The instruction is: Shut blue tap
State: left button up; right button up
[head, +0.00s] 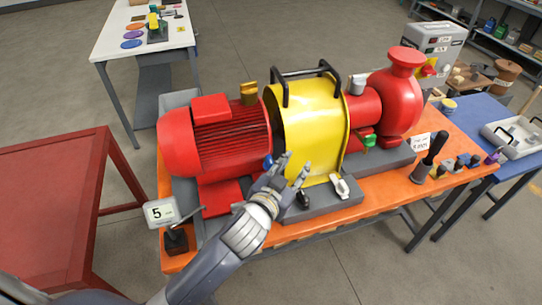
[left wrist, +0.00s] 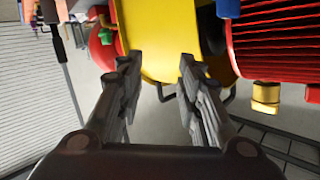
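The blue tap (head: 268,161) is a small blue knob low between the red motor (head: 215,140) and the yellow guard (head: 312,130). In the left wrist view a blue part (left wrist: 228,8) shows at the top edge, right of the yellow guard (left wrist: 168,40); it appears to be the same tap. My left gripper (head: 287,166) is just right of the tap in the head view, in front of the guard. Its fingers (left wrist: 157,68) are spread and empty. I cannot tell whether a finger touches the tap. My right gripper is not in view.
A green tap (head: 370,141) sits by the red pump (head: 394,100). A sign with "5" (head: 160,212) stands front left. A red table (head: 55,200) is at left.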

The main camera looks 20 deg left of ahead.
pick_arm(q)
jog(key=w+d+r+m+t+h, duration=0.25)
jog(key=d+r+m+h, duration=0.7)
jog(key=d+r, duration=0.5)
jog(key=s+d+r+m+g+h, duration=0.3)
jog(key=d+r+m+g+h, duration=0.1)
jog(key=d+m+g+h, duration=0.3)
jog(key=m+g+y, duration=0.8)
jog(key=g+y, duration=0.3)
jog(key=y, duration=0.8)
send_near(271, 161)
jog(key=shift+t, duration=0.25)
jog(key=f+p, duration=0.2)
jog(key=f, duration=0.1)
jog(key=f+p, duration=0.2)
jog(key=f, duration=0.2)
jog(key=shift+s+f+p, duration=0.2)
jog(key=shift+f+p, duration=0.1)
jog(key=shift+p, duration=0.1)
jog(key=shift+f, duration=0.65)
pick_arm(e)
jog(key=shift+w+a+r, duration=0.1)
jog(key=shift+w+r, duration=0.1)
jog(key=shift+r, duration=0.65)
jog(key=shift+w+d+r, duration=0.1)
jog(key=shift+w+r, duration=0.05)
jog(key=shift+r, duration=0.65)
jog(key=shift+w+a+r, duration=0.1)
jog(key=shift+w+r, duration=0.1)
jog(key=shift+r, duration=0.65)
